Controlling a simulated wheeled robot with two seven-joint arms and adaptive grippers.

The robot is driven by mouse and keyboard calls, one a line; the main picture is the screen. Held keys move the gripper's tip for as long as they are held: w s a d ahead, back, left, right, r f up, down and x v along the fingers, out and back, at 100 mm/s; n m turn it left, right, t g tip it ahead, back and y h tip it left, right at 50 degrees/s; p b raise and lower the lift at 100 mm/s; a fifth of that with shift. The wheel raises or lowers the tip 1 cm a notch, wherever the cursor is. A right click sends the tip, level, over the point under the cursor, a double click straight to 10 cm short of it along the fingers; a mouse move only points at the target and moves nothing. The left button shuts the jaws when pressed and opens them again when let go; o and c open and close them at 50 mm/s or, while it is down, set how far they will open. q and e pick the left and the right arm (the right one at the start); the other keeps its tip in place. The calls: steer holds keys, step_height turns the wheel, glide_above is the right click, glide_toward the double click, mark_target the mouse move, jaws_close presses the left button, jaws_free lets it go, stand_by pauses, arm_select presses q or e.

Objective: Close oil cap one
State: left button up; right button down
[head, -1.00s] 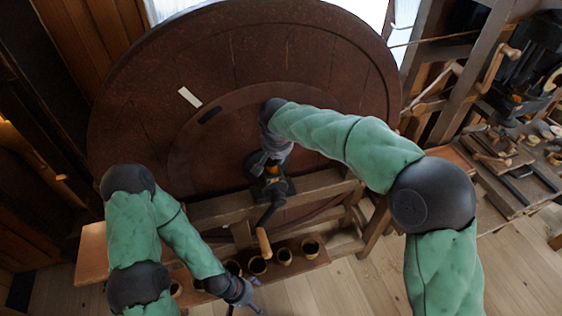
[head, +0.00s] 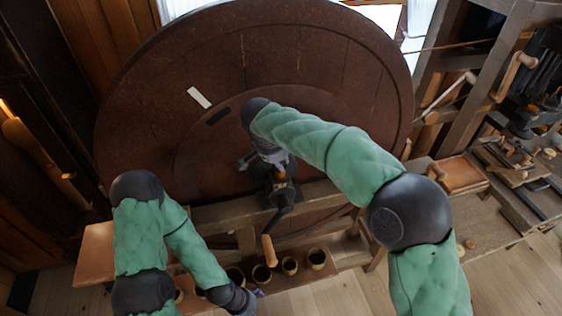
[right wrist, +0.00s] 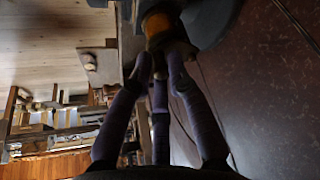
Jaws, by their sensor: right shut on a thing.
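A dark bearing block (head: 283,196) sits on the wooden beam in front of the big wheel, with a small amber oil cup (head: 281,177) on it. The cup also shows in the right wrist view (right wrist: 157,26), just beyond my fingertips. My right gripper (head: 272,160) is above the block. In the right wrist view, its purple fingers (right wrist: 160,68) come together at the cup, shut on a small part that I take to be the oil cap; the fingers mostly hide it. My left gripper (head: 250,297) is low at the bottom edge, away from the block, its fingers barely visible.
The large dark red wheel (head: 330,75) stands close behind the block. A crank with a wooden handle (head: 268,249) hangs below it. Several cups (head: 289,265) stand on a low shelf. A tool bench (head: 520,190) is at the right.

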steer(key=shift+w+r, duration=0.15)
steer(key=c, duration=1.4)
jaws_free()
steer(key=shift+o, duration=0.9)
steer(key=shift+a, duration=0.1)
steer(key=v, duration=1.1)
steer(key=shift+r, duration=0.35)
